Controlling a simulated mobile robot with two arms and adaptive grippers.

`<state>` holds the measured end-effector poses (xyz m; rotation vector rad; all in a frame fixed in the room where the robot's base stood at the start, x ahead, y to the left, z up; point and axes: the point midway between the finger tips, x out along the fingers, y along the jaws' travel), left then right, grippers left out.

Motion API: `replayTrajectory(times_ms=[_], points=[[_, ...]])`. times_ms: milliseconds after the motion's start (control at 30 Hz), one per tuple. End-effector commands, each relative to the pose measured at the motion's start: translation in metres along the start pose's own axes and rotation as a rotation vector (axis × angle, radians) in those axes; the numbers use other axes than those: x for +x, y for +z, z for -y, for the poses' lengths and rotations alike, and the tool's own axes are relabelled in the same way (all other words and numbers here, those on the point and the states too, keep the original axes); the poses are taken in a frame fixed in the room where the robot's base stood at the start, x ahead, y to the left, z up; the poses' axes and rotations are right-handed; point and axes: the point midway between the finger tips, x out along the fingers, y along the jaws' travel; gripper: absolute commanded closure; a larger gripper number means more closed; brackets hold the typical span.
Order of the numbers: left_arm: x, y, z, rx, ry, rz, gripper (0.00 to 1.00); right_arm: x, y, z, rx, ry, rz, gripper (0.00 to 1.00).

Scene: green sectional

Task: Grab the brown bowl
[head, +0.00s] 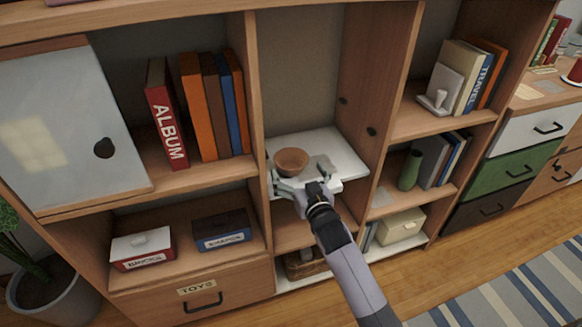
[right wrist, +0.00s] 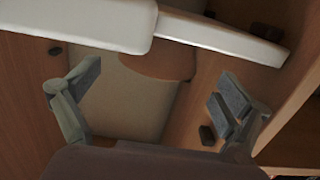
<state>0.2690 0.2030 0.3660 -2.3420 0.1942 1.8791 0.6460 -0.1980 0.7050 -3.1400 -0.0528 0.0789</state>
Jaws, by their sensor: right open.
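The brown bowl (head: 291,161) sits upright on a white shelf board (head: 334,147) in the middle bay of the bookcase. My right gripper (head: 303,181) is open at the front of that board, just in front of the bowl. In the right wrist view, the bowl (right wrist: 158,62) shows beyond the spread fingers of the gripper (right wrist: 155,92), roughly between them, with a visible gap. The fingers do not appear to touch it. A white slab hides part of the bowl there. My left gripper is out of view.
Wooden side panels (head: 372,85) bound the bay closely. Books (head: 213,105) stand on the left shelf, and a green vase (head: 410,170) stands on the right. Storage boxes (head: 142,249) sit lower left. The space above the bowl is clear.

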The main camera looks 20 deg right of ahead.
Motion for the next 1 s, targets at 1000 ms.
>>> replayTrajectory(times_ms=[1000], points=[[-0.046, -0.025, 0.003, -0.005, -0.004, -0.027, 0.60, 0.060, 0.009, -0.002, -0.001, -0.001, 0.000, 0.15]])
